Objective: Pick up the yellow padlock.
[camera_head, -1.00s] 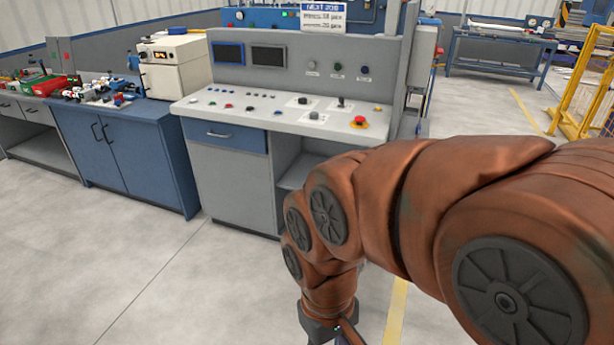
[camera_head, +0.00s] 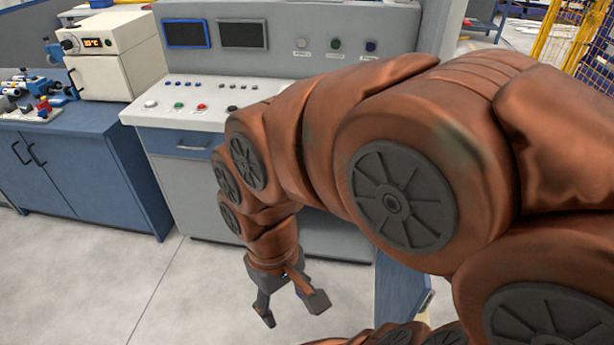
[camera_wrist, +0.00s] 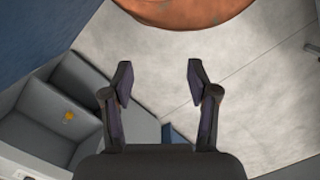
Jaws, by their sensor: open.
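A small yellow thing (camera_wrist: 69,116), which may be the padlock, shows in the wrist view at the left, inside the grey open shelf space of the console. It is too small to make out its shape. It does not show in the head view, where my arm covers much of the console front. My gripper (camera_head: 293,308) is open and empty, pointing down in front of the console above the floor. In the wrist view my gripper (camera_wrist: 160,82) has its fingers apart with bare floor between them, to the right of the yellow thing and clear of it.
The grey control console (camera_head: 185,190) stands close ahead, with buttons and two screens. A blue cabinet (camera_head: 85,170) with a white oven-like box (camera_head: 115,60) on it stands at left. The floor (camera_head: 100,290) at front left is clear.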

